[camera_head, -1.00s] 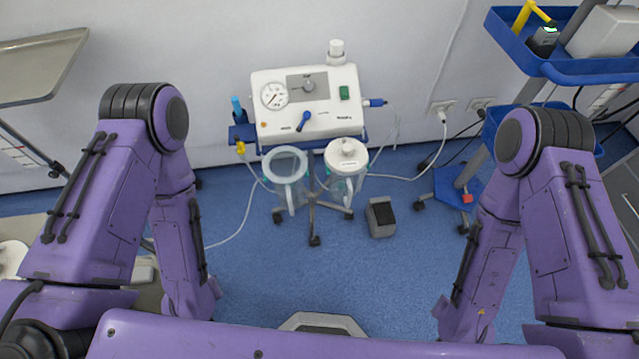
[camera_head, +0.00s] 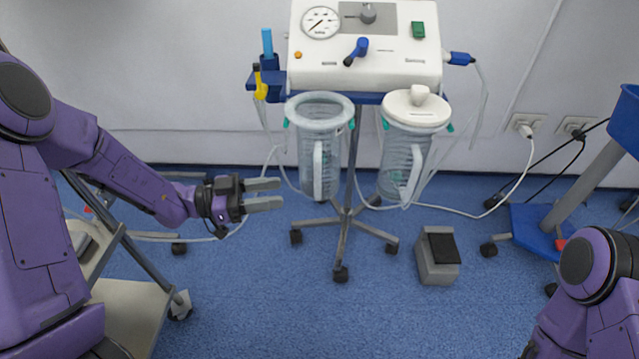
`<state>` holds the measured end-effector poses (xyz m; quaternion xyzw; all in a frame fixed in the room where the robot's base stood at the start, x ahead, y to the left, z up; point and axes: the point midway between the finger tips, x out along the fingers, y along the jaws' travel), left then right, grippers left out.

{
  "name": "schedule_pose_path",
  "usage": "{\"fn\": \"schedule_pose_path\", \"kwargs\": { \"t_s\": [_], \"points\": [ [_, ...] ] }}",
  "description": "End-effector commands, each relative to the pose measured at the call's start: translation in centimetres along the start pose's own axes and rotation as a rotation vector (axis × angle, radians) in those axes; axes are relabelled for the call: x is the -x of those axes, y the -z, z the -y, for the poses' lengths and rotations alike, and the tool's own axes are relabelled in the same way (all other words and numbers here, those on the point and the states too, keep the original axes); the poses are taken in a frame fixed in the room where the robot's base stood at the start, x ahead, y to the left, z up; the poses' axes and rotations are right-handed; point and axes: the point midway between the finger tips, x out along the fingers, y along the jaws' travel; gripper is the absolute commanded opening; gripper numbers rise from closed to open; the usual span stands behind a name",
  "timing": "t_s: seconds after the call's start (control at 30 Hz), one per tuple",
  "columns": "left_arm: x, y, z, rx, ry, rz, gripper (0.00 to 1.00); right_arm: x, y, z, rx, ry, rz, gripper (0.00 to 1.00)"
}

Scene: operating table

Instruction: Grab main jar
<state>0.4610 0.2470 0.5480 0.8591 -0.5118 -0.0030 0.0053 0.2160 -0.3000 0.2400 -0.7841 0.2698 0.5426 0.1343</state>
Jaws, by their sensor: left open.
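Two clear jars hang below the white suction unit (camera_head: 370,72) on its stand. The left jar (camera_head: 319,150) has an open rim and a handle at its front. The right jar (camera_head: 402,160) has a white lid and a handle on its right side. Which one is the main jar I cannot tell. My left gripper (camera_head: 281,194) is open and empty, its two grey fingers pointing right, just left of the left jar's lower part and apart from it in the picture. My right arm shows at the lower right, but its gripper is out of view.
The unit's wheeled stand (camera_head: 343,225) spreads its legs on the blue floor. A grey foot pedal (camera_head: 438,256) lies right of it. A cart (camera_head: 130,310) stands beside my left arm. A blue wheeled base (camera_head: 537,230) is at right. Hoses trail behind the jars.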

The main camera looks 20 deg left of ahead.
Motion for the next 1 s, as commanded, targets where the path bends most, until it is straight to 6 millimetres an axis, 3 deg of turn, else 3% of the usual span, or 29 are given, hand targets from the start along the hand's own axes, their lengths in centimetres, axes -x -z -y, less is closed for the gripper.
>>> {"fn": "schedule_pose_path", "kwargs": {
  "t_s": [0.6, 0.9, 1.0],
  "points": [
    [-9.5, -0.2, -0.2, -0.015, -0.023, 0.001, 0.44, -3.5, -1.8, 0.3, -0.003, 0.001, 0.007, 0.43],
    [-10.4, 0.1, -0.2, -0.012, -0.019, 0.0, 0.44, -3.5, -1.9, 0.3, -0.004, 0.001, 0.008, 0.43],
    [-10.4, 0.1, -0.2, -0.012, -0.019, 0.0, 0.12, -3.5, -1.9, 0.3, -0.004, 0.001, 0.008, 0.43]
  ]
}}
